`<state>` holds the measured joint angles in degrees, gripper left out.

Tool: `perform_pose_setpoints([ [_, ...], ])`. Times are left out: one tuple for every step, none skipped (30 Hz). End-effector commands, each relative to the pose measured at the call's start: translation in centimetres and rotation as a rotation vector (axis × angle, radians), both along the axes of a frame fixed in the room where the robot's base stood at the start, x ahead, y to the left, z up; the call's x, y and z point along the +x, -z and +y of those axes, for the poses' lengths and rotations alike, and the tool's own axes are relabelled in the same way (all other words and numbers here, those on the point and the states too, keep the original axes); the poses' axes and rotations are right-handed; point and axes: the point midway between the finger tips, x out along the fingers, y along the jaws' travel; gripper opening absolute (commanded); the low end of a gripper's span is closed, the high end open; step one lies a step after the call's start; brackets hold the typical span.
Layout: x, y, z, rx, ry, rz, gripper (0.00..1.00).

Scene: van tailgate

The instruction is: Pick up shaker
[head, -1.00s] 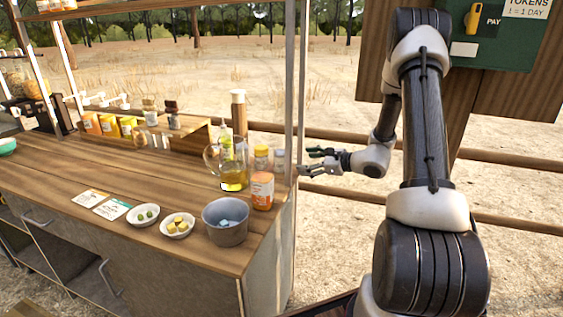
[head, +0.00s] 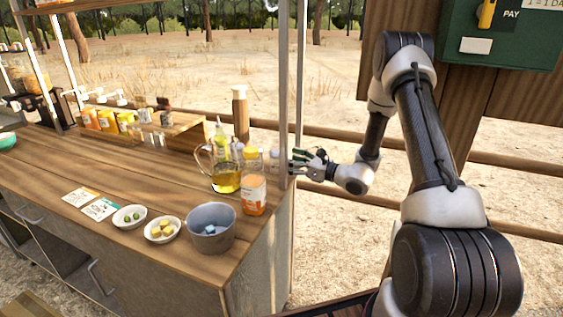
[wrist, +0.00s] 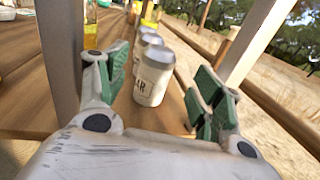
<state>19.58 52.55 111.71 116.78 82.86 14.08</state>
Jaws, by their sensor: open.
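A shaker (wrist: 153,76) with a pale labelled body and a grey metal lid stands upright on the counter, ahead of my gripper in the wrist view. My gripper (wrist: 158,100) is open and empty, with a green-padded finger on each side of the shaker's line. The shaker's base shows beyond the gripper's palm. Further shaker-like lids (wrist: 150,40) stand in a row behind it. In the head view my gripper (head: 298,163) is at the counter's right end, level with a small grey-lidded shaker (head: 275,158), partly hidden by the post.
A post (head: 285,90) rises at the counter's right end, close to my gripper; a post (wrist: 60,45) also shows left in the wrist view. An orange-labelled bottle (head: 253,192), oil jug (head: 226,177), grey pot (head: 209,240) and two bowls (head: 129,228) stand on the counter (head: 110,165).

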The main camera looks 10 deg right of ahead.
Motion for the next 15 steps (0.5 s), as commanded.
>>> perform_pose_setpoints([
  [0.4,0.0,0.5,0.000,-0.003,0.000,0.67],
  [0.7,0.0,0.8,-0.001,-0.002,0.001,0.67],
  [0.9,0.0,1.0,0.000,-0.001,0.000,0.67],
  [1.1,0.0,1.1,0.000,-0.001,0.000,0.67],
  [1.3,0.0,1.3,0.000,-0.001,0.000,0.67],
  [1.5,0.0,1.6,-0.001,-0.002,-0.001,0.67],
  [1.8,0.1,1.9,-0.001,-0.003,-0.001,0.67],
  [2.1,0.1,2.2,-0.001,-0.002,-0.001,0.67],
  [2.5,0.2,2.7,-0.001,-0.002,0.000,0.67],
  [2.8,0.2,3.1,-0.002,-0.003,-0.001,0.67],
  [3.2,0.2,3.5,-0.002,-0.003,-0.001,0.67],
  [3.7,0.2,3.9,-0.002,-0.002,-0.001,0.67],
  [4.0,0.2,4.2,-0.001,-0.002,0.000,0.67],
  [4.2,0.2,4.4,-0.001,-0.002,0.000,0.67],
  [4.5,0.2,4.5,-0.001,-0.001,0.000,0.67],
])
